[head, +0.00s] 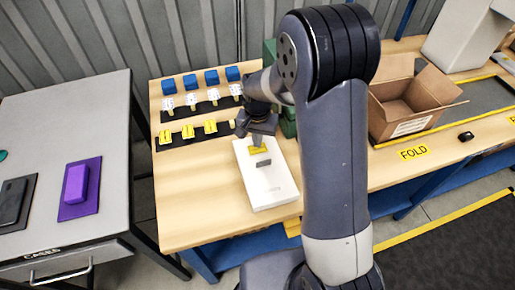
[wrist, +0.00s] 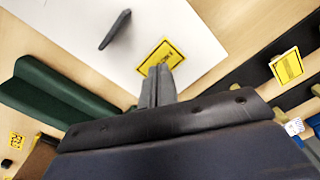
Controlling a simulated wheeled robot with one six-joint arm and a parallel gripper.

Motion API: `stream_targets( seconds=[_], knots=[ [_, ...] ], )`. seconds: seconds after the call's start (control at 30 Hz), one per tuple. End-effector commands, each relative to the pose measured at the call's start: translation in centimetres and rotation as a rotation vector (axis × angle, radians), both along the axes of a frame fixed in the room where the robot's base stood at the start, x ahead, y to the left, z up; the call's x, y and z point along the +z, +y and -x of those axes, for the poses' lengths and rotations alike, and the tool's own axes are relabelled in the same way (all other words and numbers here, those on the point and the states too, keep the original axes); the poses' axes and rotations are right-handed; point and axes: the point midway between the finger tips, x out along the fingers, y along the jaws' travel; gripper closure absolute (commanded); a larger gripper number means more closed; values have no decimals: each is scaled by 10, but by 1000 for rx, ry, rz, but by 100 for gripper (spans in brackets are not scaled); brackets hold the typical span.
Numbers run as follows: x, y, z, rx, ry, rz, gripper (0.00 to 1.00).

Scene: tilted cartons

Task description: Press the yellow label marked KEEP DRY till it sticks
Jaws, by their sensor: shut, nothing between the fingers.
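A white carton (head: 270,185) lies on the wooden table; its pale top fills the upper part of the wrist view (wrist: 75,30). A yellow label (head: 257,150) with a dark border and print lies on the carton near its far end; it also shows in the wrist view (wrist: 165,53), its print too small to read. My gripper (head: 258,142) is shut and empty, pointing down at this label. In the wrist view its fingertips (wrist: 159,70) overlap the label's edge and hide a corner. I cannot tell whether they touch it.
A small grey piece (head: 263,162) is on the carton beside the label. Black strips hold several yellow pieces (head: 188,132) and white pieces (head: 192,100), with blue blocks (head: 190,81) behind. A green object (wrist: 60,95) stands close by. An open cardboard box (head: 400,110) is right.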

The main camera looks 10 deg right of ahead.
Motion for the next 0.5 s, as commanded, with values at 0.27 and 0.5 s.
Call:
stream_targets(
  seconds=[0.27,0.5],
  knots=[
    [-6,0,0,0,0,0,100],
    [-11,0,0,0,0,0,100]
  ],
)
